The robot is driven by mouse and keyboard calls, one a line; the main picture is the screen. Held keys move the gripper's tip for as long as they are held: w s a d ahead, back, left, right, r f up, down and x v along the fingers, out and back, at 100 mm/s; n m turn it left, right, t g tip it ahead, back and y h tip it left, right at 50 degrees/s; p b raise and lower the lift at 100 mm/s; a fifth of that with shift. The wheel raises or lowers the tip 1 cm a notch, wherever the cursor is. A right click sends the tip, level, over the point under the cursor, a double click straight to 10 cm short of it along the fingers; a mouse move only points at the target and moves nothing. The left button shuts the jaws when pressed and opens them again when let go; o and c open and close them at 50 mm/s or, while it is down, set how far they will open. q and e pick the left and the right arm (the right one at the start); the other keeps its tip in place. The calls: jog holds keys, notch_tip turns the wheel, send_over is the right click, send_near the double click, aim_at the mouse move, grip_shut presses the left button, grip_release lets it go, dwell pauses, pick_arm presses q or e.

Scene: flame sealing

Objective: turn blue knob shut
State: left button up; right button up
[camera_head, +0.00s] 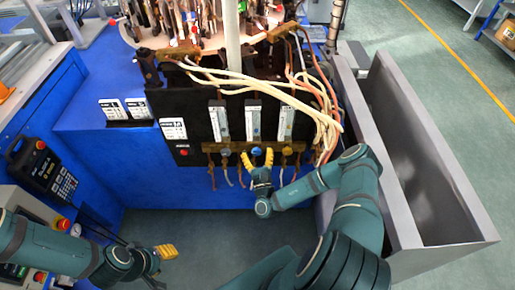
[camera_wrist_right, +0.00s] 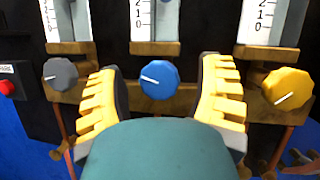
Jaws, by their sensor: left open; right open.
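The blue knob (camera_wrist_right: 159,80) sits on a brass manifold below the middle flow gauge, its white pointer mark aimed to the left and slightly up. It also shows in the head view (camera_head: 257,151). My right gripper (camera_wrist_right: 163,88) is open, with one yellow ribbed finger on each side of the blue knob and a visible gap to it on both sides in the wrist view. In the head view my right gripper (camera_head: 257,160) is at the panel's lower edge. My left gripper (camera_head: 166,251) is open and empty, low at the left above the floor, far from the knob.
A grey knob (camera_wrist_right: 61,74) and a yellow knob (camera_wrist_right: 287,88) flank the blue one closely. A red button (camera_wrist_right: 7,88) is further left. Pale hoses (camera_head: 300,95) hang right of the gauges. A grey metal trough (camera_head: 400,170) stands right of my right arm.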

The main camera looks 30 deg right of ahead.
jog(key=shift+w, duration=0.1)
jog(key=shift+r, duration=0.1)
grip_shut()
